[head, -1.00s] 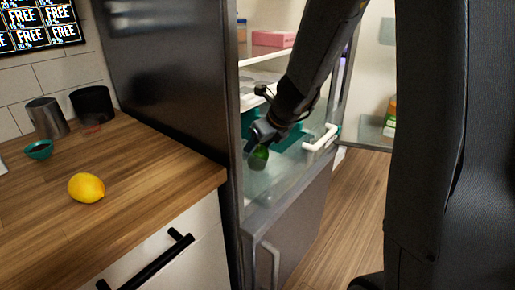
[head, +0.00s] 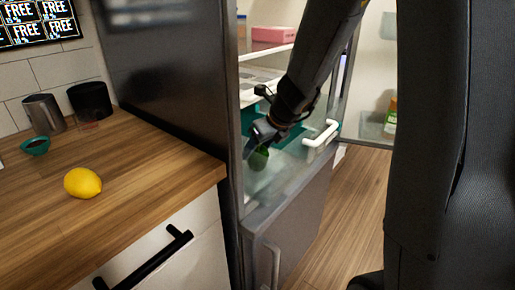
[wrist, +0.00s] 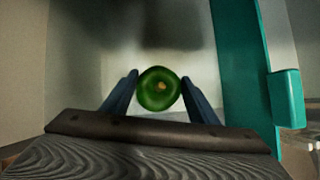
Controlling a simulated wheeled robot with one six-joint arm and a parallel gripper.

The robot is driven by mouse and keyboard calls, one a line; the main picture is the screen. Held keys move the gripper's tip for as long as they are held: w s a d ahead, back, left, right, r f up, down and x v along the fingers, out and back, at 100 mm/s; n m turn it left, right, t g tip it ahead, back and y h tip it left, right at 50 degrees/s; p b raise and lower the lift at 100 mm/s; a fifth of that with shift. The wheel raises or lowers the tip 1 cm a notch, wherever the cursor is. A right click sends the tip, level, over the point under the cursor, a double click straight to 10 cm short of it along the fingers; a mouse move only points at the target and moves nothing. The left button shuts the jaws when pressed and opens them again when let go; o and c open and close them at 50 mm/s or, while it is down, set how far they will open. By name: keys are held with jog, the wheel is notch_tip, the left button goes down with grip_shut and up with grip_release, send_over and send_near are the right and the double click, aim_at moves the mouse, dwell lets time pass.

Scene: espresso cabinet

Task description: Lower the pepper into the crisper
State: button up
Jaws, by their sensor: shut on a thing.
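The green pepper (head: 259,158) is held between the two fingers of my gripper (head: 254,146). In the wrist view the pepper (wrist: 158,89) sits between the fingertips, which press on it from both sides. My gripper is inside the open fridge, above the clear crisper drawer (head: 275,190), which is pulled out. A white handle (head: 322,136) is on the drawer's right front. I cannot tell how far the pepper is above the drawer's floor. A teal panel (wrist: 245,75) stands to the right of my gripper in the wrist view.
A fridge shelf (head: 266,54) with a pink box (head: 274,34) is above and behind. The fridge door stands open at right with a bottle (head: 391,118). On the counter at left are a lemon (head: 83,183), a teal bowl (head: 36,146) and dark cups.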

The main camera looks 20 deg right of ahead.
jog(key=shift+f+b, duration=0.65)
dwell(0.3)
jog(key=o, duration=1.1)
jog(key=shift+o, duration=0.2)
